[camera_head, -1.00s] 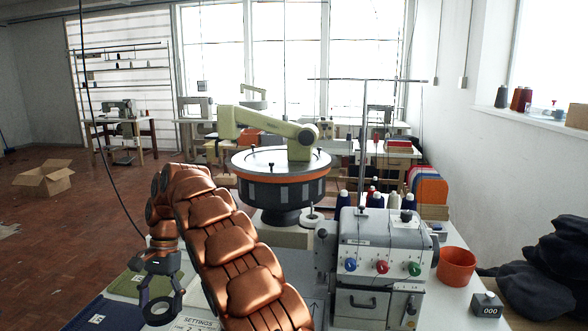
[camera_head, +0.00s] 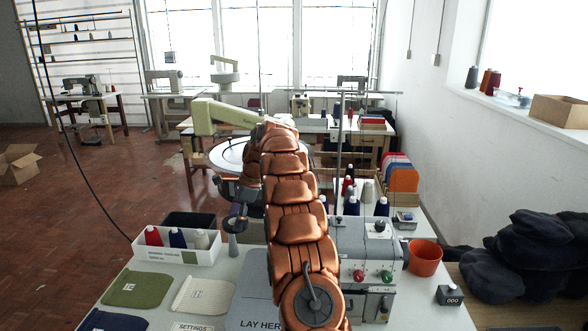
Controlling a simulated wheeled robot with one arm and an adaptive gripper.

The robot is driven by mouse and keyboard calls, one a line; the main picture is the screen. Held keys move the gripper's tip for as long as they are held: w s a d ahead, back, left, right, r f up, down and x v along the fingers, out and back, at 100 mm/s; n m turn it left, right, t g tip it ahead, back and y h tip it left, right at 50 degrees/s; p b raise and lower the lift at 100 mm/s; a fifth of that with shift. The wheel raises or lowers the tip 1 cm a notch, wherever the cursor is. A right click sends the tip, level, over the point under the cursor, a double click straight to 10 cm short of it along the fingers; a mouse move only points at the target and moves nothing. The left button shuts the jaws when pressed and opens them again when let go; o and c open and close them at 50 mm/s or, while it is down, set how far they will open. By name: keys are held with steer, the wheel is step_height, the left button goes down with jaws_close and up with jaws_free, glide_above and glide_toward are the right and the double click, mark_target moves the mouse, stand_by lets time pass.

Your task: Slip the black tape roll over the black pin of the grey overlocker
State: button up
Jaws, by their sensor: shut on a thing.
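My gripper (camera_head: 236,212) hangs left of my copper arm, over the table behind the swatches. It is small and dark in this view. It is shut on the black tape roll (camera_head: 236,223), which shows as a dark ring at the fingertips; its exact tilt cannot be told. The roll is above or just in front of a small grey cone (camera_head: 232,246). The grey overlocker (camera_head: 377,262) stands at the right, well apart from my gripper. My arm hides its left side. A small dark knob (camera_head: 379,226) shows on its top; I cannot tell whether this is the black pin.
A white tray (camera_head: 180,257) of thread cones stands left of my gripper. Green and cream swatches lie in front of it. A round turntable (camera_head: 228,157) is behind. An orange pot (camera_head: 425,257) and a counter box (camera_head: 450,295) stand right of the overlocker.

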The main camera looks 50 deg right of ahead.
steer(key=s+d+r+m+t+h+p, duration=0.1)
steer(key=s+d+r+m+p, duration=0.25)
steer(key=d, duration=0.55)
steer(key=s+d+r+m+t+h+p, duration=0.1)
steer(key=s+d+r+m+p, duration=0.25)
steer(key=d, duration=0.55)
steer(key=shift+m, duration=0.3)
steer(key=shift+w+d+f+b, duration=0.1)
steer(key=shift+f+b, duration=1.3)
steer(key=shift+f, duration=1.25)
steer(key=shift+w+d+f+b, duration=0.1)
steer(key=shift+f+b, duration=1.3)
steer(key=shift+f, duration=1.2)
steer(key=o, duration=0.9)
steer(key=v, duration=1.2)
steer(key=shift+a, duration=0.2)
